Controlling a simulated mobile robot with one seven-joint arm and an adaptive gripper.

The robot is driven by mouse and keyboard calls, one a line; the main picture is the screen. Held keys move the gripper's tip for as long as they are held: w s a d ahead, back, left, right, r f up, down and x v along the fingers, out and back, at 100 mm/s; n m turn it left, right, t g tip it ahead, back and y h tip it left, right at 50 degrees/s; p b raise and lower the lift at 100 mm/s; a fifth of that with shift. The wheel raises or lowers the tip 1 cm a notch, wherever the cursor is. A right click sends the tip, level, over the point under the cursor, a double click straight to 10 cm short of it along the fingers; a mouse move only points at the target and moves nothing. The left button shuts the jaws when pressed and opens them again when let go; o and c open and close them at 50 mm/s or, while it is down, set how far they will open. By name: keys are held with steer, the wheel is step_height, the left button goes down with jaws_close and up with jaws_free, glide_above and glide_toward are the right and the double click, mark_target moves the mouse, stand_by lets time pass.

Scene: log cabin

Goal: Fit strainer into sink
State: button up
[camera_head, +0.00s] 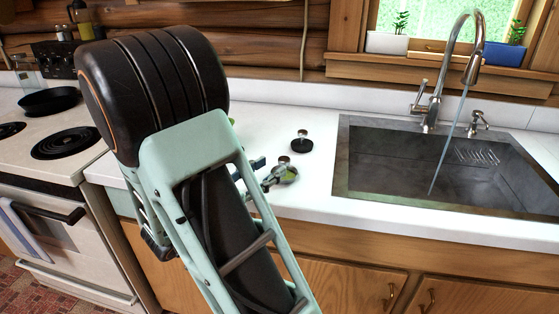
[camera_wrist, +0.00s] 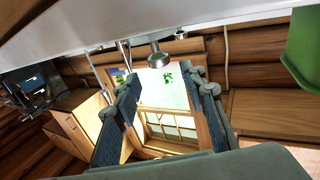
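The strainer (camera_head: 302,147), a dark disc with a small metal knob on top, lies on the white counter left of the sink. The grey sink (camera_head: 368,190) is set into the counter at the right, with a thin stream of water falling into it. My gripper (camera_head: 272,172) is low over the counter, a little nearer and left of the strainer, and looks apart from it. In the wrist view my gripper (camera_wrist: 165,77) has its two fingers spread with nothing between them. Metal fittings show beyond the fingers; I cannot tell whether one is the strainer.
The faucet (camera_head: 435,100) and soap dispenser (camera_head: 478,122) stand behind the sink. A stove (camera_head: 40,140) with a black pan (camera_head: 50,101) is at the left. A green object (camera_wrist: 302,50) shows in the wrist view. Counter around the strainer is mostly clear.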

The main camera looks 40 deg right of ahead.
steer(key=v, duration=0.5)
steer(key=shift+s+a, duration=0.15)
steer(key=shift+a, duration=0.2)
